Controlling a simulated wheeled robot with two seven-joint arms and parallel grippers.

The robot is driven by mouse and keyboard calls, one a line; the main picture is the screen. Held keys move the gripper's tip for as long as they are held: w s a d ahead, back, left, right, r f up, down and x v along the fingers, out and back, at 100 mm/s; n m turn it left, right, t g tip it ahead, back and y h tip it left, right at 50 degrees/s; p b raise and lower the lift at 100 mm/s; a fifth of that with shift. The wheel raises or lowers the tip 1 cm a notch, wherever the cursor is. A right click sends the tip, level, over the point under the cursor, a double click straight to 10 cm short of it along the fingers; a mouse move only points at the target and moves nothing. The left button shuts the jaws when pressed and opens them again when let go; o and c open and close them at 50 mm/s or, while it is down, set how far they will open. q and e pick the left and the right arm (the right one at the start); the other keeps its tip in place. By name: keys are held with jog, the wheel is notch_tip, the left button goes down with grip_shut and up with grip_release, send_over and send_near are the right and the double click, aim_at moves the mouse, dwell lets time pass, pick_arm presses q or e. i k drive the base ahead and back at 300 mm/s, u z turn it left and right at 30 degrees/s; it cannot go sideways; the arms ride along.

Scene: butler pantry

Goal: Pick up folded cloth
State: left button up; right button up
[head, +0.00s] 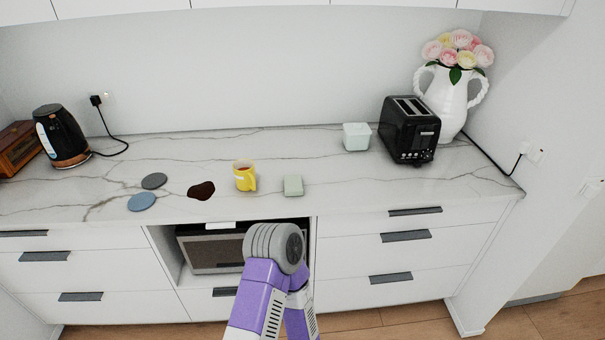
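A small pale grey-green folded cloth (293,186) lies on the marble counter near its front edge, right of the yellow mug (245,176). Neither of my grippers can be seen. Only purple links and a grey rounded joint of one of my arms show at the bottom middle, in front of the lower cabinets. Nothing covers the cloth.
A dark brown spill (201,190) lies left of the mug, with a grey coaster (154,181) and a blue coaster (142,202). A pale green container (356,137), black toaster (410,130) and flower vase (452,100) stand right; a kettle (62,136) stands left.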

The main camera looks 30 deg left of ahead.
aim_at(293, 184)
jog(key=u, duration=0.7)
jog(key=i, duration=0.85)
jog(key=u, duration=0.95)
